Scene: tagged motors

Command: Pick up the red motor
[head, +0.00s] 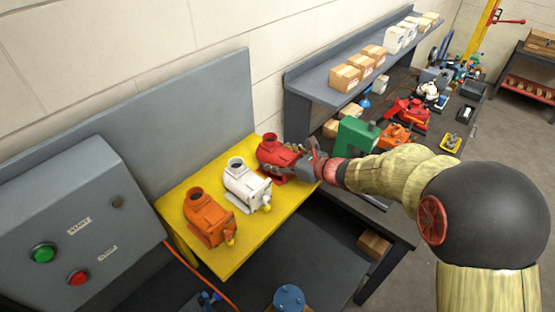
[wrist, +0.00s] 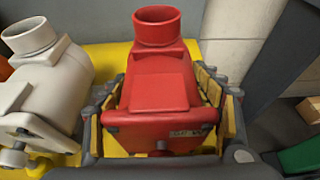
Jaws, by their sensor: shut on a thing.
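The red motor (head: 272,152) stands upright at the far right end of the yellow platform (head: 232,259), with its round pipe opening on top. My gripper (head: 304,162) reaches it from the right and is shut on it. In the wrist view the red motor (wrist: 161,85) fills the middle, and my gripper's fingers (wrist: 162,120) lie along both of its sides. The motor appears to rest on the yellow surface; its underside is hidden.
A white motor (head: 243,184) stands just left of the red one, with an orange motor (head: 209,217) beyond it. A grey control box (head: 75,225) with green and red buttons is at left. A shelf with boxes (head: 345,78) and a cluttered bench stand behind my arm.

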